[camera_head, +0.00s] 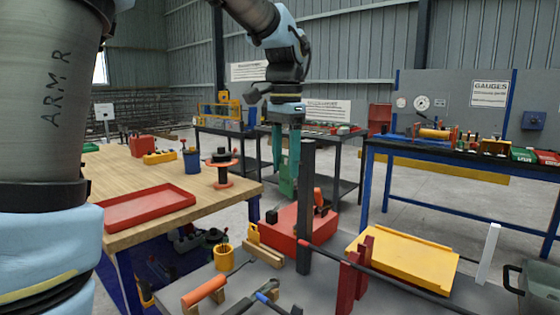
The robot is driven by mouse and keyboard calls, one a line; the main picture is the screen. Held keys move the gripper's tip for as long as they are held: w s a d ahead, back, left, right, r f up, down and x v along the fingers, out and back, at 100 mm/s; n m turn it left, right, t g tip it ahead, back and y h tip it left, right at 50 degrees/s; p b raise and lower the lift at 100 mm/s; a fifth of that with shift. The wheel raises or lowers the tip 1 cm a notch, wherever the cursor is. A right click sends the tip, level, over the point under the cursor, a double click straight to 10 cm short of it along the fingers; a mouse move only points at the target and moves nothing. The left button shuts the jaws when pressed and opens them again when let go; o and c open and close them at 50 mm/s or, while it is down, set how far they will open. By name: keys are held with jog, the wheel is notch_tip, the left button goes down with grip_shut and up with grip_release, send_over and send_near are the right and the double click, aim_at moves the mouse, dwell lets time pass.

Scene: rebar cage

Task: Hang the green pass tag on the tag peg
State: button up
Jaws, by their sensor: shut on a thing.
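My gripper (286,168) points down in the middle of the view, with its teal fingers shut on the green pass tag (287,187). The tag shows as a small green piece at and below the fingertips. A dark upright post (306,215) stands just right of the fingers and tag in the picture. Whether they touch it, I cannot tell. I cannot make out the tag peg for certain, nor the hole of the tag.
A grey bench below holds a red toolbox (285,236), a yellow tray (402,262), a dark red bracket (356,272) and a long red-tipped bar (385,280). A wooden table (215,205) with a red tray (146,207) stands left. A blue-legged gauge table (460,168) stands right.

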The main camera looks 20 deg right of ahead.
jog(key=shift+w+d, duration=0.35)
jog(key=shift+d, duration=0.35)
jog(key=shift+w+d+f+p, duration=0.3)
jog(key=shift+d+f+p, duration=0.15)
jog(key=shift+d+p, duration=0.1)
jog(key=shift+f, duration=0.1)
jog(key=o, duration=1.4)
